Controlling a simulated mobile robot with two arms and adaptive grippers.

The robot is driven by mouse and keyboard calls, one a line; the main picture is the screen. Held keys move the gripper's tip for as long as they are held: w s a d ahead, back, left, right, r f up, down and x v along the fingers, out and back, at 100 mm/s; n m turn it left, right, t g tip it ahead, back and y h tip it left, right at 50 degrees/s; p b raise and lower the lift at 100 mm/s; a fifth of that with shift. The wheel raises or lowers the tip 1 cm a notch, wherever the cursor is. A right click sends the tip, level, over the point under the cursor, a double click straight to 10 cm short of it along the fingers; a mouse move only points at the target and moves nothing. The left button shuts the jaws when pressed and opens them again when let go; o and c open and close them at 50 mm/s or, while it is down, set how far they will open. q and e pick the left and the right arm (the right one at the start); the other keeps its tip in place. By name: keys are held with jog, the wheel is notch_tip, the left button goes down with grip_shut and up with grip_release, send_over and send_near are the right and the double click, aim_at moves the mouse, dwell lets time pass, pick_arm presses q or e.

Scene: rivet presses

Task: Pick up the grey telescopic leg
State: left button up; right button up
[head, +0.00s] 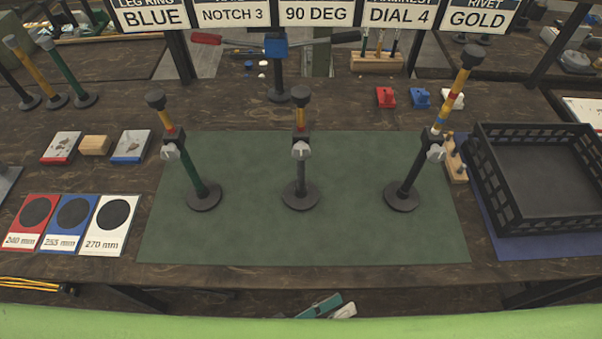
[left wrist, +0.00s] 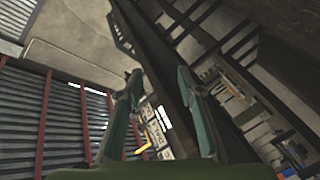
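The grey telescopic leg (head: 301,178) stands upright in the middle of the green mat (head: 250,235) in the head view. It has a round dark foot, a light grey clamp knob and a short coloured band under its black cap. A leg with a green lower tube (head: 193,172) stands to its left and a black leg (head: 410,175) to its right; both lean in the picture. My left gripper (left wrist: 159,74) shows in the left wrist view, its two teal fingers apart with nothing between them, away from the legs.
A black crate (head: 492,190) stands at the right. Red, blue and white length cards (head: 110,225) lie at the left. A sign row (head: 315,14) hangs at the back. Teal and pale pieces (head: 320,305) show below the table's front edge; I cannot tell what they are.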

pick_arm(q)
notch_tip(320, 180, up, 6)
jog(key=s+d+n+h, duration=0.1)
jog(key=s+d+h, duration=0.1)
jog(key=w+a+r+n+t+y, duration=0.1)
jog(key=w+r+n+t+y, duration=0.1)
jog(key=w+r+n+t, duration=0.45)
jog(key=w+a+r+n+t+y, duration=0.1)
jog(key=w+n+t+y, duration=0.15)
jog(key=n, duration=0.65)
jog(key=n+t+y, duration=0.1)
jog(key=n+y, duration=1.1)
jog(key=n, duration=0.9)
send_near(301, 181)
jog(key=shift+s+a, duration=0.25)
jog(key=shift+s, duration=0.2)
jog(key=shift+w+n+y, duration=0.25)
jog(key=shift+w, duration=0.1)
jog(key=w, duration=0.6)
jog(key=shift+f, duration=0.1)
jog(key=shift+w+d, duration=0.15)
jog(key=shift+w, duration=1.2)
jog(key=shift+w+d, duration=0.15)
jog(key=shift+w, duration=1.2)
jog(key=shift+r, duration=0.25)
grip_shut()
